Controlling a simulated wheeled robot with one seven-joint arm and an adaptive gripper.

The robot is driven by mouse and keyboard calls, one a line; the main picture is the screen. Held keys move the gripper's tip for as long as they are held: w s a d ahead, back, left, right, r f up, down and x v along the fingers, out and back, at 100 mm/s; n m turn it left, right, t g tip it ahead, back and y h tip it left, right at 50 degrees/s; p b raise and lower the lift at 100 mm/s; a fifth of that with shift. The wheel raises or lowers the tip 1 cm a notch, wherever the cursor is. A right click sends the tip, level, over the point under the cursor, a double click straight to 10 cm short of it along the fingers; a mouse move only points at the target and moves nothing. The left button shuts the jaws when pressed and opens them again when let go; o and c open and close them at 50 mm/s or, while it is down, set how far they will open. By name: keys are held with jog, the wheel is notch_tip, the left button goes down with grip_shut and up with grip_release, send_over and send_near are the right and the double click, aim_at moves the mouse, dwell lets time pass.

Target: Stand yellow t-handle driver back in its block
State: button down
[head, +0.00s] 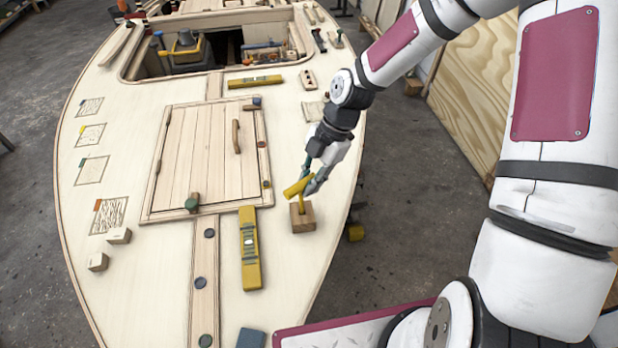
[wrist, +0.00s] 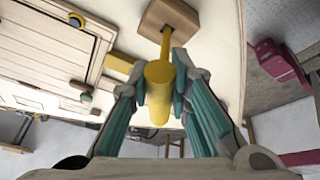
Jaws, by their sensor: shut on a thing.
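The yellow t-handle driver (head: 297,187) is between the fingers of my gripper (head: 312,182), which is shut on its crossbar handle. In the wrist view the handle (wrist: 160,90) lies between the teal finger pads, and its thin shaft runs to the wooden block (wrist: 172,14). In the head view the block (head: 303,217) stands on the pale deck near its right edge, directly below the driver. The shaft meets the block's top. How deep the tip sits in the hole cannot be told.
A yellow spirit level (head: 249,248) lies left of the block. A slatted hatch (head: 208,155) with a wooden handle is further left. The deck's right edge (head: 345,215) is close to the block. Small wooden blocks (head: 98,262) lie at the far left.

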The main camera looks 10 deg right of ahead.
jog(key=shift+f+b, duration=0.6)
jog(key=shift+f, duration=1.15)
jog(key=c, duration=1.4)
grip_release()
jog(key=v, duration=1.2)
jog(key=shift+r, duration=0.1)
